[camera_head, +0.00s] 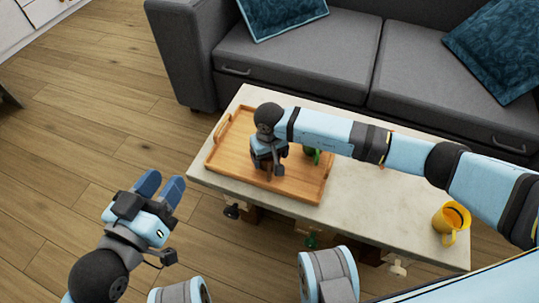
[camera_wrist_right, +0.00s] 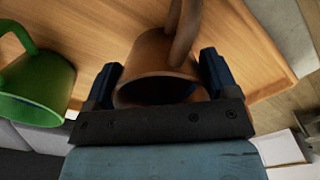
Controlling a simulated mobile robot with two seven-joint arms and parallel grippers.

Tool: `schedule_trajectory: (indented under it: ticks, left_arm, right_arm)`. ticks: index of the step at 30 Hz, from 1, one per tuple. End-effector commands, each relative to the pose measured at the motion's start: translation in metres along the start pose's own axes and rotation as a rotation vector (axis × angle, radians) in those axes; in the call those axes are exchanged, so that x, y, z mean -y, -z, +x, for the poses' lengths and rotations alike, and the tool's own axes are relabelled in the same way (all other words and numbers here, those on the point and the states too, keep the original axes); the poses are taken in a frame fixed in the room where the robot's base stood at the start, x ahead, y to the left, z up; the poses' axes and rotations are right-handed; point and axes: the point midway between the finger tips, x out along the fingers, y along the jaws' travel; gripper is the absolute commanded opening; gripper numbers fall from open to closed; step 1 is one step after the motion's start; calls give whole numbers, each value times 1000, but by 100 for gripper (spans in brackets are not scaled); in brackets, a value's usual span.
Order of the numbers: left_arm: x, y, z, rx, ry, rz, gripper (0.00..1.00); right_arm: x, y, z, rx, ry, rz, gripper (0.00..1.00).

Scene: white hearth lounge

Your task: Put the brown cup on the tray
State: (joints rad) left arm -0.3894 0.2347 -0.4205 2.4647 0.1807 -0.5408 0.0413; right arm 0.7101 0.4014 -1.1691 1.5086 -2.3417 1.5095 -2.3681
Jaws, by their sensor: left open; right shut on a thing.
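The brown cup (camera_wrist_right: 157,52) sits between the two fingers of my right gripper (camera_wrist_right: 160,72) in the right wrist view, with its rim toward the camera and its handle at the top. In the head view my right gripper (camera_head: 268,160) is low over the left half of the wooden tray (camera_head: 236,150) and mostly hides the cup. I cannot tell whether the cup touches the tray. My left gripper (camera_head: 162,188) is open and empty, left of the table and over the floor.
A green cup (camera_wrist_right: 38,88) is beside the brown cup; my right arm partly hides it in the head view. A yellow cup (camera_head: 450,221) stands at the right end of the pale table (camera_head: 370,205). A grey sofa (camera_head: 300,65) is behind the table.

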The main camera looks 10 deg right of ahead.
Motion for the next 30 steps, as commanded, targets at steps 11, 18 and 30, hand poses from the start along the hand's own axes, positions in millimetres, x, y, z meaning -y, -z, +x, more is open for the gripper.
schedule_trajectory:
  ticks: [11, 18, 30]
  left_arm:
    - [1, 4, 1, -13, -1, 16, 43]
    - [-3, 15, -1, -2, -6, -16, 43]
    - [-9, 47, -8, -125, 20, -46, 43]
  right_arm:
    - [0, 0, 1, 0, 0, 0, 100]
    - [-1, 1, -29, -4, -2, -1, 100]
    - [0, 0, -107, -2, -1, -2, 100]
